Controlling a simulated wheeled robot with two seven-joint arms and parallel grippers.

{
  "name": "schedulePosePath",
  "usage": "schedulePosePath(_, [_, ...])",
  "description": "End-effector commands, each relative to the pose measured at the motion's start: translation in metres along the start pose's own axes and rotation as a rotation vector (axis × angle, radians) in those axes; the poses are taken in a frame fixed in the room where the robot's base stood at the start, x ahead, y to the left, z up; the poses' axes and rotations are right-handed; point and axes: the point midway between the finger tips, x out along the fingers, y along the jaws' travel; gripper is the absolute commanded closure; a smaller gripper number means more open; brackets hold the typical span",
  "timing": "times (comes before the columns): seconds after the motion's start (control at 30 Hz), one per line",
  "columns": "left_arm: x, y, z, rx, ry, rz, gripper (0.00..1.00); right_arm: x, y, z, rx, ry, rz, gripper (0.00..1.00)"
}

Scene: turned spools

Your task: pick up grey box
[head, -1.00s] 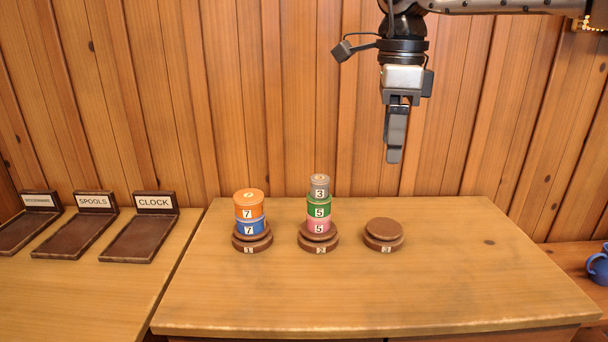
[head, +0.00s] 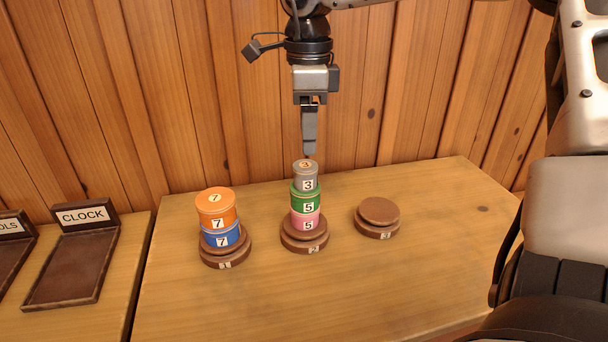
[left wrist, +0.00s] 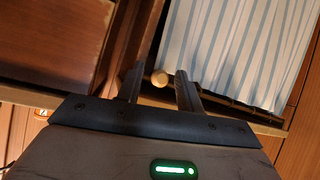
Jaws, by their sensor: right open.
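The grey piece (head: 305,177) is a small round spool marked 3, not a square box. It tops the middle stack, on a green spool (head: 305,200) and a pink spool (head: 305,221), both marked 5. My right gripper (head: 308,150) points down just above the grey spool, seen side-on, open and holding nothing. Its fingertip is very close to the spool's top; whether they touch is unclear. My left gripper (left wrist: 160,88) shows in the left wrist view, fingers apart and empty, away from the stacks.
An orange spool (head: 216,208) on a blue spool (head: 222,236) stands on the left round base. The right round base (head: 378,212) is empty. Dark trays, one labelled CLOCK (head: 78,265), lie at left. A plank wall stands behind. The table front is clear.

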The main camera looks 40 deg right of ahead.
Motion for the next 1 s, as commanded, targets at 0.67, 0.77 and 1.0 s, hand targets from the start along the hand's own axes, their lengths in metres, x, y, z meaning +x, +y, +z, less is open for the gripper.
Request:
schedulePosePath(0.67, [-0.001, 0.0, -0.004, 0.007, 0.0, -0.004, 0.64, 0.076, 0.004, 0.005, 0.0, 0.001, 0.001, 0.35])
schedulePosePath(0.77, [0.0, -0.001, -0.004, 0.008, -0.001, -0.005, 0.64, 0.079, 0.003, 0.006, 0.0, 0.0, -0.001, 0.35])
schedulePosePath(1.0, [0.0, -0.001, -0.004, 0.008, 0.001, -0.005, 0.64, 0.079, 0.003, 0.006, 0.0, 0.0, -0.001, 0.55])
